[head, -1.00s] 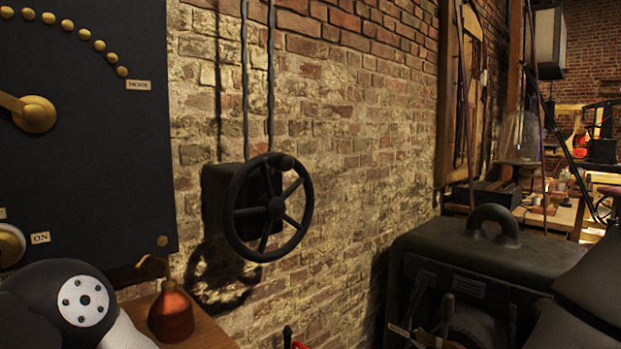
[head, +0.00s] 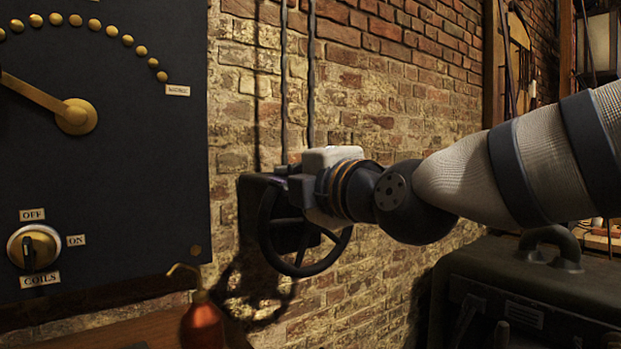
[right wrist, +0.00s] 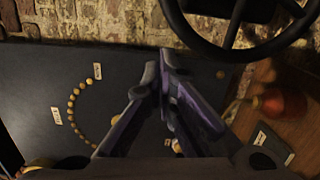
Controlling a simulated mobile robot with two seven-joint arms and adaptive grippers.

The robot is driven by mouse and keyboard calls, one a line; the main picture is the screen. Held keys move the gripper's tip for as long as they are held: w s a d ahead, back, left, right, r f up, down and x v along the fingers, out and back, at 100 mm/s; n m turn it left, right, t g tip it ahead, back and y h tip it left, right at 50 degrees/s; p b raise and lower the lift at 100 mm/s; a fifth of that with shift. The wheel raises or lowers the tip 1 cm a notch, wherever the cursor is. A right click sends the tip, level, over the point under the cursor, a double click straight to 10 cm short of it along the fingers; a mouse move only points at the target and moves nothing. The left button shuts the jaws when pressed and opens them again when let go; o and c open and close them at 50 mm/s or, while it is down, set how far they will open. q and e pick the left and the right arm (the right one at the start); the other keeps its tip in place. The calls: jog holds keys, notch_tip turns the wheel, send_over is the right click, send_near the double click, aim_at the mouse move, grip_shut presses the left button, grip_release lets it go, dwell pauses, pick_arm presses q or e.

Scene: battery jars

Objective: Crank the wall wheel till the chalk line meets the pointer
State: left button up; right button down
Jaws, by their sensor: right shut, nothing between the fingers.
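The wall wheel (head: 262,236) is a dark spoked hand wheel on a black box fixed to the brick wall. My right gripper (head: 283,171) is at the wheel's upper part, its body covering the upper right of the wheel. In the right wrist view its fingers (right wrist: 163,72) are shut together and empty. The wheel's rim (right wrist: 226,54) shows up and to the right of the fingertips there, close by; I cannot tell whether they touch. I can make out no chalk line or pointer on the wheel. My left gripper is not in view.
A black panel (head: 120,190) with a brass lever and a coils switch (head: 34,248) is left of the wheel. A red oil can (head: 203,325) stands below on a wooden bench (head: 150,333). A dark handled case (head: 500,275) is at lower right.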

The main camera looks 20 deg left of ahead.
jog(key=w, duration=0.1)
jog(key=w+d, duration=0.2)
jog(key=shift+w+r, duration=0.15)
jog(key=shift+r, duration=0.15)
jog(key=shift+d, duration=0.1)
jog(key=shift+w+d+r+m, duration=0.3)
jog(key=shift+w+d+m, duration=0.2)
jog(key=shift+w, duration=0.15)
